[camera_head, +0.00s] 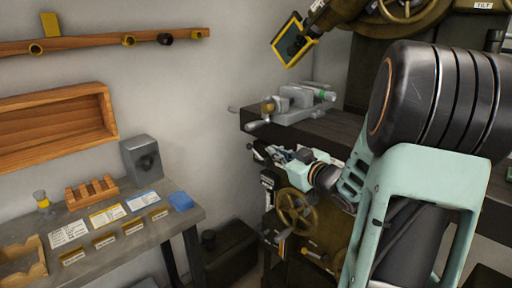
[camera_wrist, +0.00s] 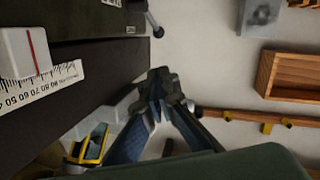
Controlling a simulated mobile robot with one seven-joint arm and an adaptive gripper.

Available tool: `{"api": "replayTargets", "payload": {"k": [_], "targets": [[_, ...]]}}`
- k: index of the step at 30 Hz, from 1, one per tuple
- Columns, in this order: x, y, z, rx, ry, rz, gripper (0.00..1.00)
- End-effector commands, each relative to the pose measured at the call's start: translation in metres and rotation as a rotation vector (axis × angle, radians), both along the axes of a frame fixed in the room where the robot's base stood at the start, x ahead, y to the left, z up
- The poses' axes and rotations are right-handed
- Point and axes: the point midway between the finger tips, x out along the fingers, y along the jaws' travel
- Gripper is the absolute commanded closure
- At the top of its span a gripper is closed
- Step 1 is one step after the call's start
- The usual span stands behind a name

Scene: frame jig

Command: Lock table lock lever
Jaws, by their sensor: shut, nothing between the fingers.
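My gripper (camera_head: 284,155) is shut and empty beside the front of the machine, just below its dark table (camera_head: 345,135). In the wrist view my gripper's fingertips (camera_wrist: 164,86) meet, with bare wall behind them. A small lever with a dark round knob (camera_wrist: 157,31) sticks out from the machine's edge in the wrist view, apart from the fingertips. I cannot tell for sure that this is the table lock lever. In the head view my arm and gripper hide part of the machine front.
A brass-coloured handwheel (camera_head: 297,210) sits just below my gripper. A grey vise (camera_head: 298,101) stands on the machine table. A white scale (camera_wrist: 50,83) with a red-lined block (camera_wrist: 25,52) lies along the machine. A grey workbench (camera_head: 170,225) stands at left; the wall between is clear.

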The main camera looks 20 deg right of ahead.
Motion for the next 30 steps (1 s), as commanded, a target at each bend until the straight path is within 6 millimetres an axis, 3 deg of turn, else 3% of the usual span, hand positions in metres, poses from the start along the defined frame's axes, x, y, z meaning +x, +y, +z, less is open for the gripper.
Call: {"api": "replayTargets", "payload": {"k": [7,18,24,30], "targets": [[0.02,0.007,-0.004,0.005,-0.001,0.017,1.0],[0.098,0.016,-0.014,0.006,-0.001,0.015,1.0],[0.114,0.012,-0.035,0.005,0.001,0.013,1.0],[0.121,0.01,-0.043,0.003,0.0,0.011,1.0]]}}
